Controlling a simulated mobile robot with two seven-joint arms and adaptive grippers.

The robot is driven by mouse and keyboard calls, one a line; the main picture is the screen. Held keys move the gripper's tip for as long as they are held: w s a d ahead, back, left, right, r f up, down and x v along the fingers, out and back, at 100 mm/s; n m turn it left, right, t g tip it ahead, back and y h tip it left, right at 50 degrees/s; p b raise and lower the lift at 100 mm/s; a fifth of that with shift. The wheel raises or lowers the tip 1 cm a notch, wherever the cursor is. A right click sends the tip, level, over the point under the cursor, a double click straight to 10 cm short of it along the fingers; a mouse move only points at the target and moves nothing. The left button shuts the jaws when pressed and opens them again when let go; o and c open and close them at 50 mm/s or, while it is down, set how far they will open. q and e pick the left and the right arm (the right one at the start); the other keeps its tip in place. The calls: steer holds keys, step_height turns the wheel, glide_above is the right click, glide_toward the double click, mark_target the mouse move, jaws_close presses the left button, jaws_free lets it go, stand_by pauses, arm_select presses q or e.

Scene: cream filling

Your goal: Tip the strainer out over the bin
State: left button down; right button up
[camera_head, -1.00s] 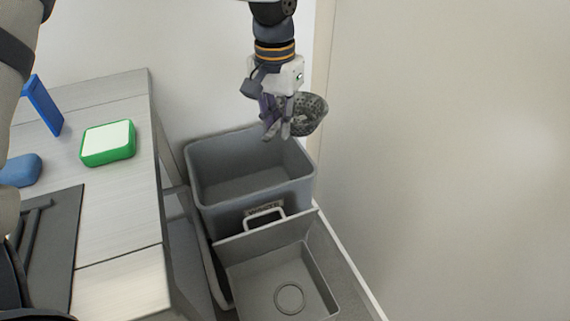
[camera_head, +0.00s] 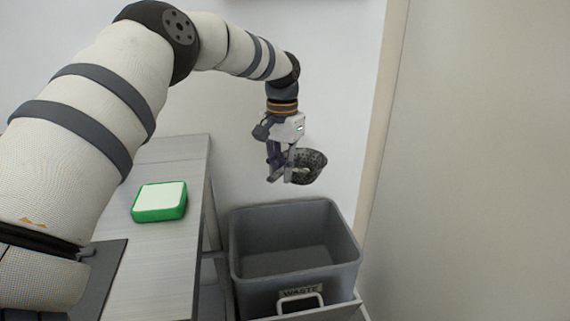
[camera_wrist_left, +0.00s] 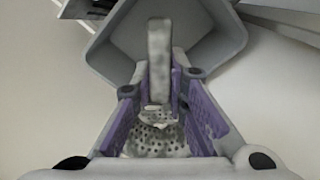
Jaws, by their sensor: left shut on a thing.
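My left gripper (camera_head: 281,178) is shut on the handle of a dark grey perforated strainer (camera_head: 313,163). The strainer's bowl is beside the fingers, to their right in the head view, and appears tilted. In the left wrist view the perforated bowl (camera_wrist_left: 152,143) lies between the purple finger pads, with the grey handle (camera_wrist_left: 159,55) pointing up the picture. The grey bin (camera_head: 290,224), labelled WASTE, stands below, and the strainer appears above its back rim. The bin (camera_wrist_left: 222,58) also shows behind the handle in the wrist view. I cannot tell what the strainer holds. My right gripper is not in view.
A table (camera_head: 180,240) stands left of the bin, with a green box with a pale top (camera_head: 160,200) and a dark mat (camera_head: 105,285) on it. A pale wall panel is close on the right. A light handle (camera_head: 300,300) shows at the bin's front.

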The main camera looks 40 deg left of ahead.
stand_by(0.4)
arm_select(q)
steer(key=shift+d+r+y+p, duration=0.1)
steer(key=shift+r+y+p, duration=0.5)
steer(key=shift+y, duration=0.4)
steer(key=shift+f+y, duration=0.15)
steer(key=shift+y, duration=0.55)
steer(key=shift+w+f+y, duration=0.1)
steer(key=shift+f+y, duration=0.1)
steer(key=shift+y, duration=0.3)
steer(key=shift+f, duration=0.25)
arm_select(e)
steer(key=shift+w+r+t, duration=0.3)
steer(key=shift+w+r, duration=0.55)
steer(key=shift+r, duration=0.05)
